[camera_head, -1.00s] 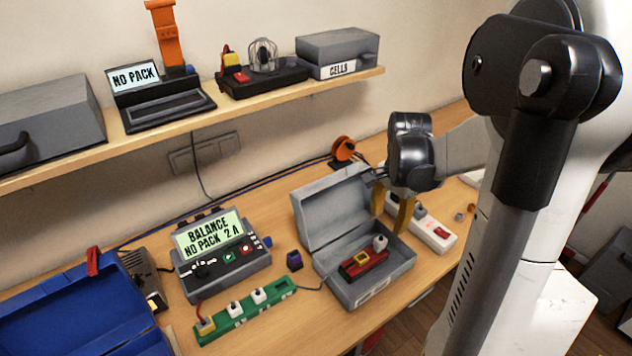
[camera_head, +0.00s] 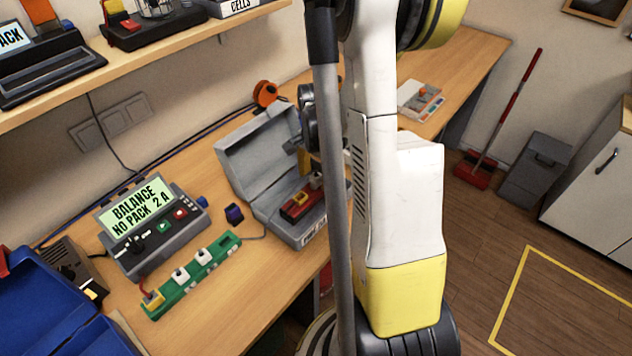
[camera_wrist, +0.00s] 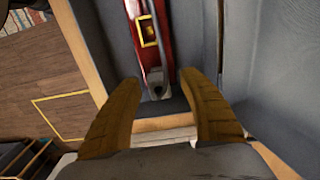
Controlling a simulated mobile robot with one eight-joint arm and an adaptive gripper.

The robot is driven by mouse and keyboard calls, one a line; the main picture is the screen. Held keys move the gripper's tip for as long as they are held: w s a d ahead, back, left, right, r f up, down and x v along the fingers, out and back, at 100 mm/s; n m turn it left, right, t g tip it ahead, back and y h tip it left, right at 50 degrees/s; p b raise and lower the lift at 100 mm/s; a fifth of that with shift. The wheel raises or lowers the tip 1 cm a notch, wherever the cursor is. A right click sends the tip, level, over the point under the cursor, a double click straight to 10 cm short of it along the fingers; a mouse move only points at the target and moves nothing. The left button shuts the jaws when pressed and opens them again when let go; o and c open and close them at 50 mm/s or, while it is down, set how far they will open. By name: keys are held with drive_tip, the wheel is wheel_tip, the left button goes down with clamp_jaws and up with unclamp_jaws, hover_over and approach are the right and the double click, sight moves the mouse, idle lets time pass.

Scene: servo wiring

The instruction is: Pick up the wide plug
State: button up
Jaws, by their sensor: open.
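Which piece is the wide plug, I cannot tell for certain. A red battery pack (camera_head: 298,206) with a yellow-framed socket lies in the open grey case (camera_head: 272,210). A pale grey plug-like piece (camera_head: 315,181) is at the pack's end. In the wrist view that pale piece (camera_wrist: 156,80) lies between and below the fingertips of my gripper (camera_wrist: 160,84). My gripper is open, with nothing held, above the case. In the head view my arm partly hides the gripper (camera_head: 304,160) and the case's right side. A small dark purple block (camera_head: 234,214) stands on the table left of the case.
A green strip (camera_head: 215,258) carries white plugs and a yellow one with a red wire. Behind it stands a charger (camera_head: 150,222) reading "BALANCE NO PACK 2 A". A blue toolbox (camera_head: 50,300) is at the left. Bare table (camera_head: 262,290) lies before the case.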

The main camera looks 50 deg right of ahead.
sight(316, 175)
drive_tip(key=c, duration=1.1)
drive_tip(key=shift+o, duration=0.2)
drive_tip(key=shift+r, duration=0.1)
drive_tip(key=shift+r+p, duration=0.35)
drive_tip(key=shift+r, duration=0.25)
wheel_tip(316, 175, up, 3)
drive_tip(key=shift+r+p, duration=0.1)
drive_tip(key=shift+p, duration=0.5)
drive_tip(key=s+r+p, duration=0.1)
drive_tip(key=s+r, duration=0.2)
drive_tip(key=s, duration=0.3)
drive_tip(key=s+d+r+p, duration=0.1)
drive_tip(key=s+r, duration=0.2)
drive_tip(key=s, duration=0.2)
drive_tip(key=shift+s+r, duration=0.25)
drive_tip(key=shift+s, duration=0.1)
drive_tip(key=shift+d, duration=0.1)
